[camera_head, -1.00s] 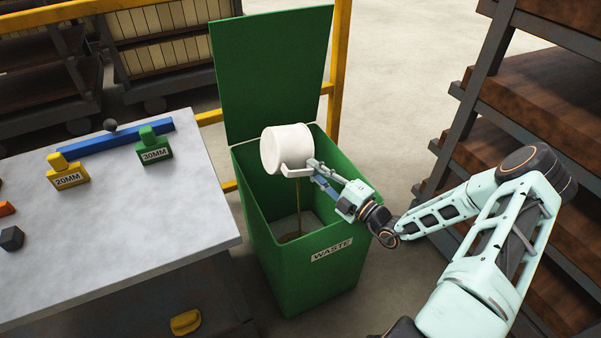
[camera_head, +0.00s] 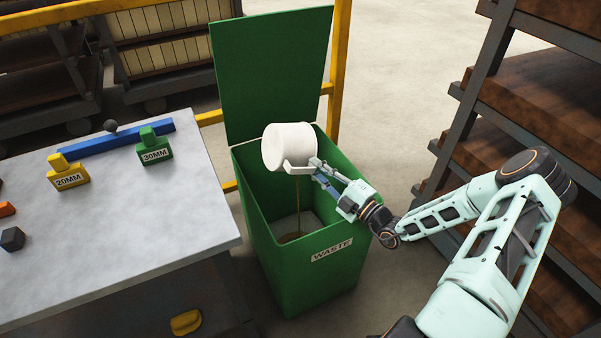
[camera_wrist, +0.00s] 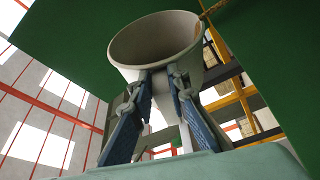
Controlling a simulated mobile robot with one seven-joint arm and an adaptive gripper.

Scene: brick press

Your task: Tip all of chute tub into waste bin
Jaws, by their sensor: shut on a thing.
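The white chute tub (camera_head: 289,148) is held tilted on its side over the open green waste bin (camera_head: 290,270). A thin brown stream (camera_head: 298,210) falls from the tub into the bin. A little brown matter shows on the bin floor. My gripper (camera_head: 306,168) is shut on the tub at its lower right side. In the wrist view the tub (camera_wrist: 155,45) is between the blue fingers (camera_wrist: 160,95), with brown matter at the right of its rim. In the head view the tub's mouth and how much is left inside are hidden.
The bin's lid (camera_head: 270,75) stands open behind the tub. A grey table (camera_head: 110,230) is on the left with a yellow 20MM block (camera_head: 68,174), a green 30MM block (camera_head: 153,148) and a blue bar (camera_head: 110,138). A rack (camera_head: 500,130) stands at the right.

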